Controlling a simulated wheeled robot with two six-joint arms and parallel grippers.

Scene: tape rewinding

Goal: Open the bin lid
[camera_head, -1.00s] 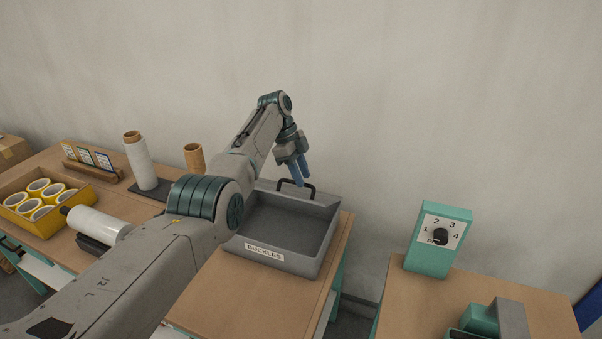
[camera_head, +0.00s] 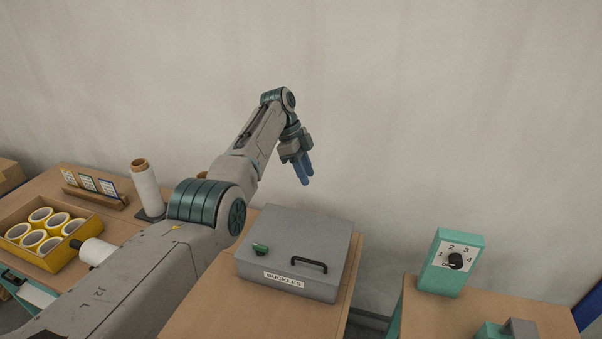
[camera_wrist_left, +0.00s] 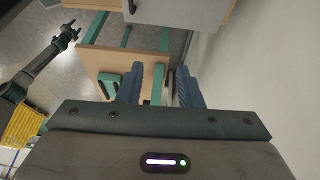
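The grey bin labelled BUCKLES (camera_head: 318,288) stands on the wooden table. Its flat grey lid (camera_head: 305,235) lies closed, hiding the inside. A black handle (camera_head: 309,264) is on the lid near the front edge, and a green knob or latch (camera_head: 260,249) sits at the front left. My left gripper (camera_head: 304,182) hangs in the air above and behind the bin, clear of the lid. In the left wrist view its blue fingers (camera_wrist_left: 158,88) stand apart with nothing between them. A dark arm, probably my right, shows there, its gripper (camera_wrist_left: 70,30) too small to read.
A yellow tray of tape rolls (camera_head: 84,252) and a white film roll (camera_head: 146,186) are at the left. A green dial box (camera_head: 446,275) stands on a separate table at the right, across a gap. The wall rises close behind the bin.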

